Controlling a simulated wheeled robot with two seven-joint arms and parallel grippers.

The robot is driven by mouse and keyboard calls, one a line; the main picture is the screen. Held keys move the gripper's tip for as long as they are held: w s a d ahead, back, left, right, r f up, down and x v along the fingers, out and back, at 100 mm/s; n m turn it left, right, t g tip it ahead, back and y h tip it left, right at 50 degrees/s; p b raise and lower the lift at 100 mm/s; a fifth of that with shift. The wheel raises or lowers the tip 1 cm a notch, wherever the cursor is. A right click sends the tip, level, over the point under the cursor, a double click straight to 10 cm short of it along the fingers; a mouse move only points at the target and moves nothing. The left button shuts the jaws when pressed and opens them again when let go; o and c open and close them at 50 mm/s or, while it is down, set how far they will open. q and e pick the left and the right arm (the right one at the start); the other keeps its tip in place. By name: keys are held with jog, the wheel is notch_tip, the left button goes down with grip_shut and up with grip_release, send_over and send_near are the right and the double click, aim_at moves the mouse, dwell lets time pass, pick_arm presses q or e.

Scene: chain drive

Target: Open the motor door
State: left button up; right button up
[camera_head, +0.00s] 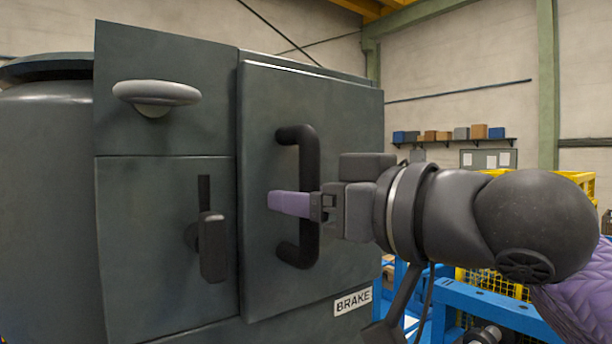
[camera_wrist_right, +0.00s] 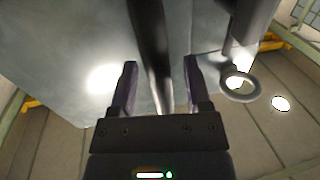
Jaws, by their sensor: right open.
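The grey door (camera_head: 345,130) is a raised panel on the dark cabinet, with a BRAKE label (camera_head: 353,302) at its lower right. I cannot tell whether it is fully closed. A black upright bar handle (camera_head: 308,150) is on its face. My right gripper (camera_head: 288,203) comes in from the right at the handle's mid-height, and one purple finger crosses in front of the bar. In the right wrist view the handle (camera_wrist_right: 150,45) runs between the two spread fingers (camera_wrist_right: 160,85), with gaps on both sides. My left gripper is not in view.
Left of the door are a rounded grey knob (camera_head: 157,93) and a dark lever (camera_head: 212,248) on the cabinet (camera_head: 165,185). Blue framework (camera_head: 490,305) and yellow mesh stand at lower right. A shelf with boxes (camera_head: 455,136) is on the far wall.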

grip_shut()
dwell(0.3)
dwell(1.2)
